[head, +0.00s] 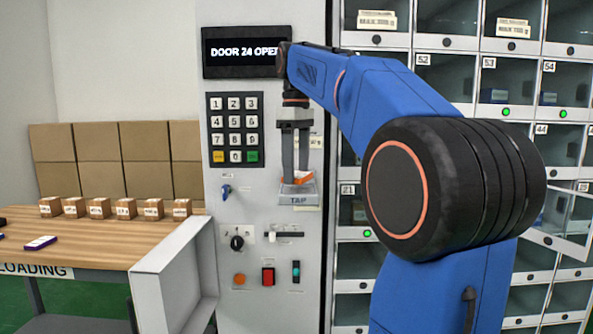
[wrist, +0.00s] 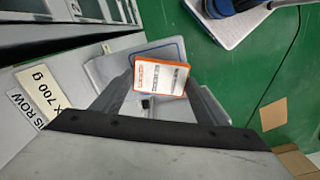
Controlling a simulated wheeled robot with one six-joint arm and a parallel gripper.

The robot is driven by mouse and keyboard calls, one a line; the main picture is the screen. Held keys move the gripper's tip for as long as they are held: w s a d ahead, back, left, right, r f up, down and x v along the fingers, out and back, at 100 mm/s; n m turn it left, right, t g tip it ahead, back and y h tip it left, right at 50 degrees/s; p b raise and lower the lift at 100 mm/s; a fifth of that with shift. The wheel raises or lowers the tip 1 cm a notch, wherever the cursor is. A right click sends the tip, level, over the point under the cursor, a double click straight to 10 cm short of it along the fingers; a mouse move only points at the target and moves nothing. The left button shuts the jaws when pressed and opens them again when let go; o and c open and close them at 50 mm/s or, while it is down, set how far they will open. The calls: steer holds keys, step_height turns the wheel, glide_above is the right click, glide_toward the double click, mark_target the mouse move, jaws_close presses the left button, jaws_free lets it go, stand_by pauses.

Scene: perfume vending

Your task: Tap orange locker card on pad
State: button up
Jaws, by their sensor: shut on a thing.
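My gripper (head: 296,174) points down in front of the control panel. It is shut on the orange locker card (head: 297,178), a card with an orange edge. In the wrist view the card (wrist: 161,78) lies between the fingertips, with a white face, dark print and an orange border. The tap pad (head: 298,197), a grey plate marked TAP, sits just below the card in the head view. In the wrist view the pad (wrist: 103,68) is partly hidden behind the fingers and card. I cannot tell whether the card touches it. The display (head: 243,51) reads "DOOR 24 OPEN", its end partly covered by my arm.
A keypad (head: 235,129) is left of my gripper. A key switch, knob, slider and red switch (head: 268,276) are on the panel below. The lockers (head: 501,94) stand right, one door (head: 561,239) open. A wooden table (head: 100,232) with several small boxes stands left.

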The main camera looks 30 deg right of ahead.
steer(key=shift+r, duration=1.6)
steer(key=s+a, duration=0.5)
steer(key=s, duration=0.3)
steer(key=shift+s+a, duration=0.15)
steer(key=shift+a, duration=0.15)
steer(key=shift+s, duration=0.1)
stand_by(0.7)
